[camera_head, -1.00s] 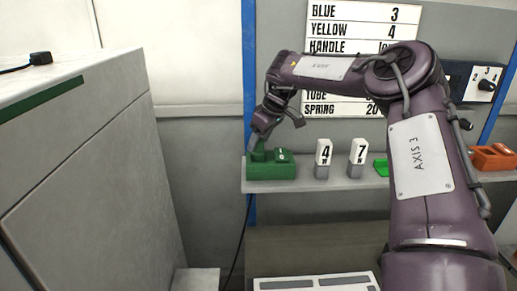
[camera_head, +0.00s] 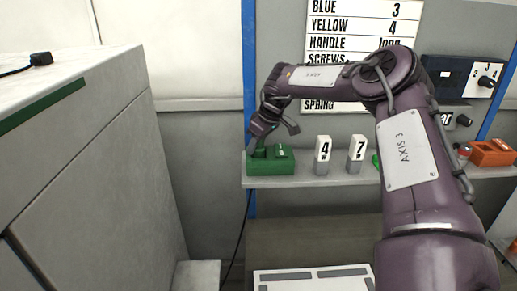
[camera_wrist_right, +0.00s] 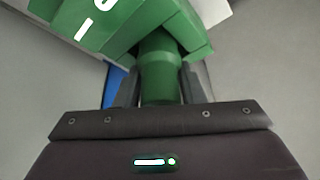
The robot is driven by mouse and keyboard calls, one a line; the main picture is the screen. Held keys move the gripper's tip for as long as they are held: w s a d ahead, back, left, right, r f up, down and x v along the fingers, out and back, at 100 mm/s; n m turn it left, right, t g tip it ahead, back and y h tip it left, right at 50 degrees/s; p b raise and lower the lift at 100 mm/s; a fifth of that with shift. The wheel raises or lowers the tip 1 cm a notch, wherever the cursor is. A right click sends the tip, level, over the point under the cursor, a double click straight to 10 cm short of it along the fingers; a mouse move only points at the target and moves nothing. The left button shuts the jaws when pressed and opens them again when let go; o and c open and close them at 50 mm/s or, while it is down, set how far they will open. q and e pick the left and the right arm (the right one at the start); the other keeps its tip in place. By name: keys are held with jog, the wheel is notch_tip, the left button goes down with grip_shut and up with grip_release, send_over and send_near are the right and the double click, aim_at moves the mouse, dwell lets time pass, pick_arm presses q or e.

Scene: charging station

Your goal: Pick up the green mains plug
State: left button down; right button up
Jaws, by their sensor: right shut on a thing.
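The green mains plug (camera_wrist_right: 159,75) is a round green body in the right wrist view, against a green block (camera_wrist_right: 135,25) with white marks. My right gripper (camera_wrist_right: 160,88) is shut on the plug, one dark finger on each side. In the head view the green block (camera_head: 272,167) sits at the left end of a shelf, and my right gripper (camera_head: 254,146) reaches down at its left part. The plug is mostly hidden there; I cannot tell whether it is still seated in the block. My left gripper is not in view.
The shelf (camera_head: 300,181) also holds number tags 4 (camera_head: 323,155) and 7 (camera_head: 356,155), and an orange box (camera_head: 492,153) at the right. A blue post (camera_head: 249,80) stands behind the block. A pale cabinet (camera_head: 90,170) fills the left, with a black plug (camera_head: 41,58) on top.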

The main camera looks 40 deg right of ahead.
jog(key=shift+w+r+b, duration=0.1)
jog(key=shift+r+b, duration=0.35)
jog(key=shift+r, duration=0.3)
notch_tip(320, 180, up, 10)
jog(key=b, duration=0.2)
jog(key=shift+r+b, duration=0.15)
jog(key=shift+b, duration=0.2)
notch_tip(320, 180, up, 8)
jog(key=p, duration=0.7)
